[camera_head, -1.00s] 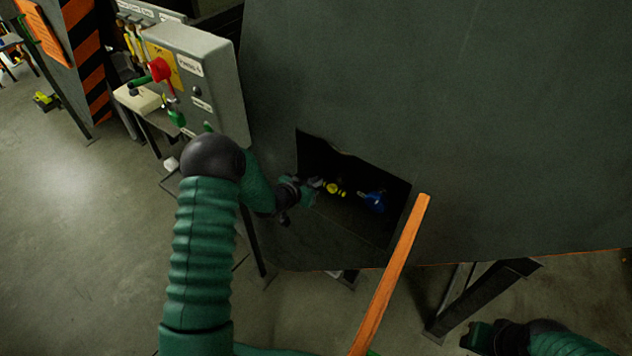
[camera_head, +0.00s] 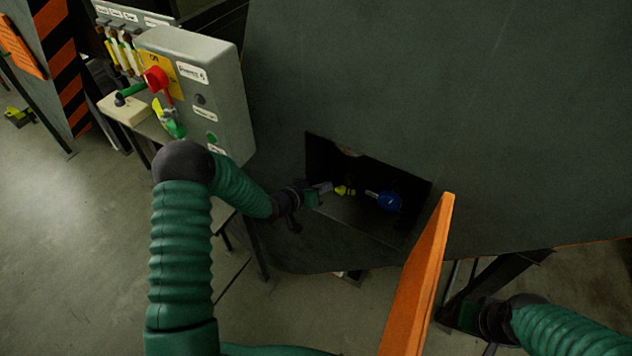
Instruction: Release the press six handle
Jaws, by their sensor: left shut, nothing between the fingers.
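A dark rectangular opening (camera_head: 360,222) is cut in the large grey machine body. Inside it are a small yellow handle or valve part (camera_head: 345,190) and a blue round-ended handle (camera_head: 389,202) to its right. I cannot tell from the picture which one is the press six handle. My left gripper (camera_head: 321,189) is at the left edge of the opening, its tips pointing right at the yellow part. It is shut and empty, with a small gap before the yellow part. My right gripper (camera_head: 468,316) is low at the right, away from the opening; its fingers are dark and unclear.
A grey control box (camera_head: 218,95) with a red switch (camera_head: 156,79) and green button stands left of the opening, close to my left arm. An orange bar (camera_head: 420,275) rises below the opening, between my two arms. Dark support legs (camera_head: 497,285) stand at lower right.

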